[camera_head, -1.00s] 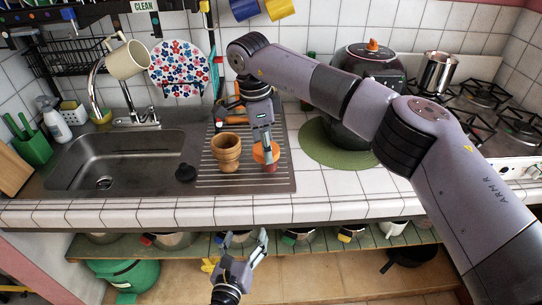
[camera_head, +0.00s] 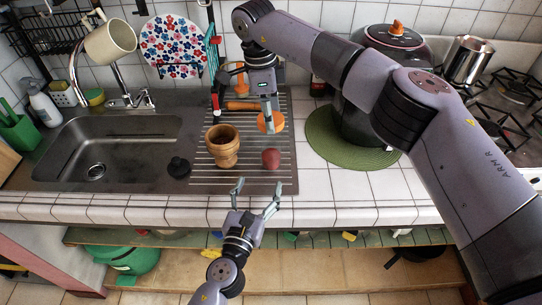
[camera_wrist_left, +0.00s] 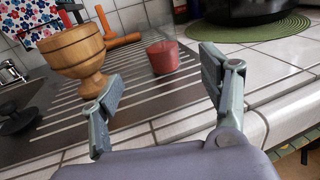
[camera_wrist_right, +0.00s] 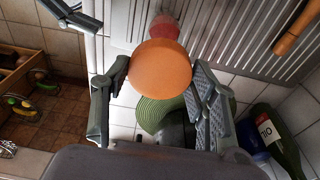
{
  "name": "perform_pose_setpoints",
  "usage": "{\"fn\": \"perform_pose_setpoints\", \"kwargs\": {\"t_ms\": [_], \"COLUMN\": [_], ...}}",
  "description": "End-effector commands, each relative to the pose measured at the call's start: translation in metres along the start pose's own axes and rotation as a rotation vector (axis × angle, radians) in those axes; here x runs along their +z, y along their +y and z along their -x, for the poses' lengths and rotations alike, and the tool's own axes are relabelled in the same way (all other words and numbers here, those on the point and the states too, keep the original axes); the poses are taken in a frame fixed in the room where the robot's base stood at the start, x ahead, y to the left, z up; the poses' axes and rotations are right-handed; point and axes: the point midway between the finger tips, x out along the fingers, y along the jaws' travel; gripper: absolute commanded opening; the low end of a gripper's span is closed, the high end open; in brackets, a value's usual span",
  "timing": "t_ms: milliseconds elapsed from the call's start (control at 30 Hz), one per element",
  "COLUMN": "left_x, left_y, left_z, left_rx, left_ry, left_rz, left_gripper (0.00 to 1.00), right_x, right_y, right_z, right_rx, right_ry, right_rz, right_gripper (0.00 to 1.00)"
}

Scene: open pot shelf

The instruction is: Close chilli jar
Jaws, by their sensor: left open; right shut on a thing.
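The chilli jar (camera_head: 270,159) is small with red contents and stands upright on the ribbed steel drainboard; it also shows in the left wrist view (camera_wrist_left: 162,57). Its top looks uncovered. My right gripper (camera_head: 268,104) is shut on a round orange lid (camera_head: 271,122), held apart from the jar, above and behind it in the head view. The lid also fills the middle of the right wrist view (camera_wrist_right: 160,68), partly covering the jar (camera_wrist_right: 163,27). My left gripper (camera_head: 256,190) is open and empty at the counter's front edge, fingers pointing towards the jar.
A wooden goblet-shaped mortar (camera_head: 222,148) stands left of the jar. A black stopper (camera_head: 179,168) lies by the sink (camera_head: 105,150). An orange-handled tool (camera_head: 242,105) lies behind. A green mat (camera_head: 352,140) under a dark cooker is right; bare tiles lie right of the drainboard.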

Motion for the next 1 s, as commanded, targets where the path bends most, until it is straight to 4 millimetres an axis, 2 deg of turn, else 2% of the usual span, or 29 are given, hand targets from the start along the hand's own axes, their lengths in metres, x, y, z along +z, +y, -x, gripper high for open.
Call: {"fn": "perform_pose_setpoints", "kwargs": {"t_ms": [167, 600, 800, 1000], "left_x": [0.001, 0.001, 0.001, 0.0], "left_y": [0.0, 0.0, 0.0, 0.0], "left_z": [-0.02, -0.099, -0.116, -0.119], "left_rx": [0.0, 0.001, 0.0, 0.0], "left_ry": [-0.003, -0.001, -0.002, 0.0], "left_rz": [0.001, 0.002, 0.0, 0.001], "left_gripper": [0.7, 0.7, 0.7, 0.7], "right_x": [-0.001, -0.001, -0.001, -0.001], "right_y": [0.0, 0.0, 0.0, 0.0], "right_z": [0.0, 0.0, 0.0, 0.0], "right_rx": [0.0, 0.0, 0.0, 0.0], "right_ry": [0.0, 0.0, 0.0, 0.0], "right_rz": [-0.001, 0.0, 0.0, 0.0], "right_gripper": [0.4, 0.4, 0.4, 0.4]}}
